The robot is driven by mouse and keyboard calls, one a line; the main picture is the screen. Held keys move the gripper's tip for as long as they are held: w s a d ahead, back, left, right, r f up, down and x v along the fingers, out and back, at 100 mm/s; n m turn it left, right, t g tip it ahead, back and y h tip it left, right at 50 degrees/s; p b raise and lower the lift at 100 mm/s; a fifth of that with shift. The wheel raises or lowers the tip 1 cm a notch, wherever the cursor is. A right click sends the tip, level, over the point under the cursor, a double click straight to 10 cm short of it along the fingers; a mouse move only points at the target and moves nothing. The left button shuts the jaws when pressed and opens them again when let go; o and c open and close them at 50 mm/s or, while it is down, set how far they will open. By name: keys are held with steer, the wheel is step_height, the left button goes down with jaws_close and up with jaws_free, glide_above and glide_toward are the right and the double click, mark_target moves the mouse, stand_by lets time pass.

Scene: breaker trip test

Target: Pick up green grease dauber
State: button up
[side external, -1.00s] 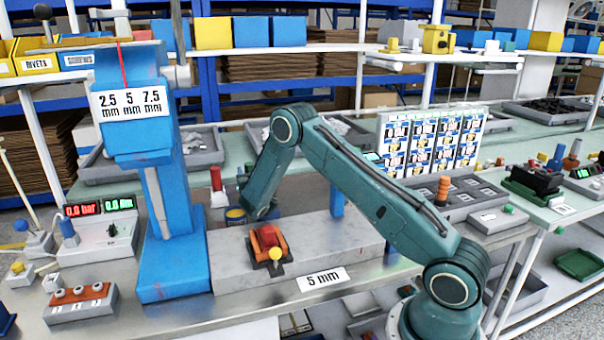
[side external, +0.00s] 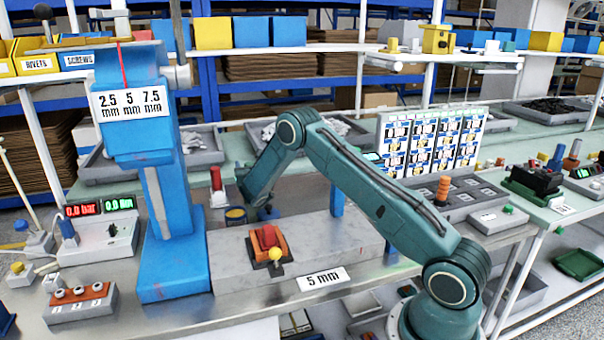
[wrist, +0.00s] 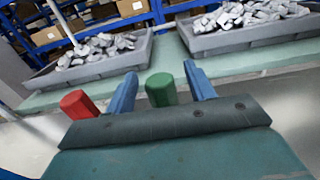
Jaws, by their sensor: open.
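The green grease dauber (wrist: 160,90) is a green cylinder standing between my two blue fingers in the wrist view. My gripper (wrist: 161,88) is open, with one finger on each side of the dauber. A gap shows on both sides of the dauber, and its lower part is hidden by the gripper body. In the side view my gripper (side external: 262,212) is low behind the grey block, and the green dauber is hidden by my arm. A red dauber (wrist: 78,104) stands to the left of my left finger; it also shows in the side view (side external: 216,185).
A blue press column (side external: 172,220) stands left of my arm. A round tin (side external: 235,216) is close beside my gripper. The grey block (side external: 330,245) lies in front. Grey trays of metal parts (wrist: 100,58) stand behind the daubers.

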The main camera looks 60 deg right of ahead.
steer(key=shift+c, duration=0.4)
steer(key=c, duration=1)
step_height(320, 180, up, 18)
stand_by(0.6)
